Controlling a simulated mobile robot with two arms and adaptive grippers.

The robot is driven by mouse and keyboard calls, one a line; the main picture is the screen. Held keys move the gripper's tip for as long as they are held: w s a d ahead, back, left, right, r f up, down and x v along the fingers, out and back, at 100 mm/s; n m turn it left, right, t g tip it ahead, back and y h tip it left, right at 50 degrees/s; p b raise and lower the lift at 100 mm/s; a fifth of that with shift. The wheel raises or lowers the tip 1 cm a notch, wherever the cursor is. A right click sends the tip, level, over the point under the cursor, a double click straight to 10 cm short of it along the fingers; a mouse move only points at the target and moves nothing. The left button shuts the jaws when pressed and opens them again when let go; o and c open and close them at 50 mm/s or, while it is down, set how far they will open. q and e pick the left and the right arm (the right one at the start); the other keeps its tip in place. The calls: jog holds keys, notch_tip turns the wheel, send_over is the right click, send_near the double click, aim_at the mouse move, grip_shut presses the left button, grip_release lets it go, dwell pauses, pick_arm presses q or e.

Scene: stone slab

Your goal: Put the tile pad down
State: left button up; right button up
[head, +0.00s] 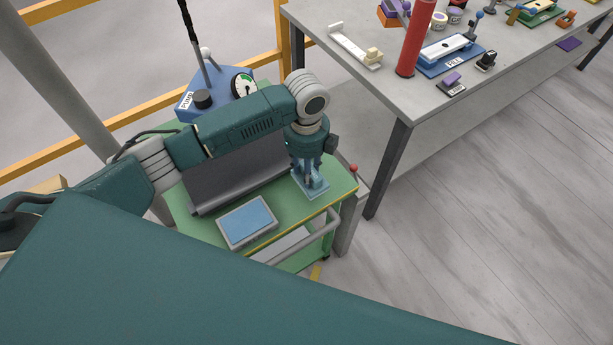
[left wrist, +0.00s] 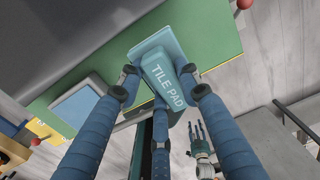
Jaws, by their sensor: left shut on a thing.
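The tile pad (left wrist: 166,76) is a light blue block with a flat plate and a handle lettered TILE PAD. My left gripper (left wrist: 163,92) is shut on its handle, with fingers on both sides. In the head view the pad's plate (head: 322,190) shows beneath my left gripper (head: 309,178), over the right end of the green cart top (head: 284,218). I cannot tell whether the plate touches the cart top. Gripper and wrist hide part of the pad.
A grey tray with a blue face (head: 247,222) lies at the cart's front left. A dark grey slab (head: 240,172) lies behind it. A red knob (head: 353,168) stands by the cart's right corner. A grey table (head: 400,95) with several tools is at right.

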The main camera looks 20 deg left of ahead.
pick_arm(q)
notch_tip(320, 180, down, 4)
jog(key=shift+r, duration=0.2)
jog(key=shift+f, duration=0.4)
jog(key=o, duration=1)
jog(key=shift+f, duration=0.1)
jog(key=shift+p, duration=0.3)
notch_tip(320, 180, up, 12)
jog(key=shift+r+b, duration=0.15)
jog(key=shift+b, duration=0.65)
